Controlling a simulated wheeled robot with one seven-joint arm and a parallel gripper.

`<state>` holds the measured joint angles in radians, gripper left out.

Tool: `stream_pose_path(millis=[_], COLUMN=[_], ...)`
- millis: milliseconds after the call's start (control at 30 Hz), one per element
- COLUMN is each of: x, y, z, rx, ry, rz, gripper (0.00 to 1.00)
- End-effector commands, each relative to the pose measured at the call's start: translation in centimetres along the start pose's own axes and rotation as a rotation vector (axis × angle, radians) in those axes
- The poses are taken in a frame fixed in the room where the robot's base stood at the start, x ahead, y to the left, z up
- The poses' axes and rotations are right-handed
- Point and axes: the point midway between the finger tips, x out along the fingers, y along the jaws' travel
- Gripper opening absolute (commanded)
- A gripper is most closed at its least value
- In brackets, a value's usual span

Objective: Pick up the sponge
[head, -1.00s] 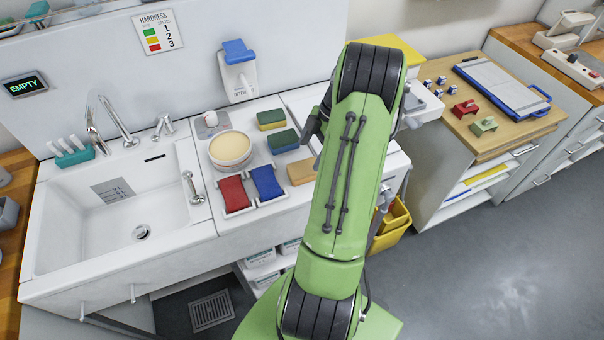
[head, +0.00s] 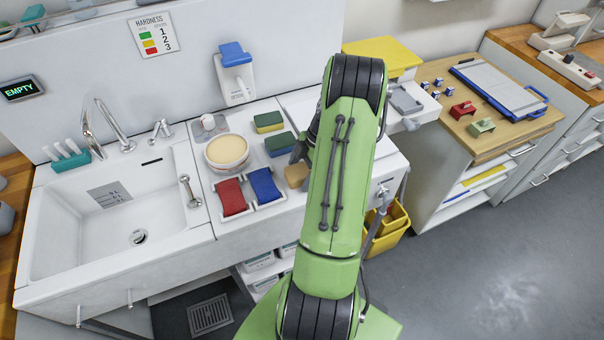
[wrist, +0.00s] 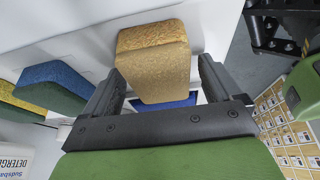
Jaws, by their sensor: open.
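A tan sponge (head: 295,175) lies on the white counter, to the right of the blue pad in the head view. In the wrist view the tan sponge (wrist: 153,62) sits ahead of my open gripper (wrist: 160,72), with one finger on each side. The fingers look apart from it. In the head view my gripper (head: 301,152) is just above and behind the sponge, mostly hidden by my green arm. Two other sponges, one yellow and green (head: 269,122) and one dark green and blue (head: 280,143), lie close by.
A tub of cream-coloured paste (head: 227,152) and red (head: 231,197) and blue (head: 266,186) pads stand left of the tan sponge. The sink (head: 110,225) is further left. A detergent dispenser (head: 236,75) is on the back wall.

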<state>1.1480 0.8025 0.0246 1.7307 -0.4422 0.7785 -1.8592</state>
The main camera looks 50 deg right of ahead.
Motion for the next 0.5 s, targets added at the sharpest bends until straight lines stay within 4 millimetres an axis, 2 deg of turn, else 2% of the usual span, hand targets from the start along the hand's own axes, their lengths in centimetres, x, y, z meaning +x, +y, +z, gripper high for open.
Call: stream_pose_path(millis=[33, 67, 367, 500], x=[0.06, 0.04, 0.02, 0.03], y=[0.01, 0.00, 0.00, 0.00], z=[0.03, 0.03, 0.01, 0.01], rx=[0.000, 0.000, 0.000, 0.000], ry=[0.000, 0.000, 0.000, 0.000], rz=[0.000, 0.000, 0.000, 0.000], gripper=[0.88, 0.84, 0.38, 0.32])
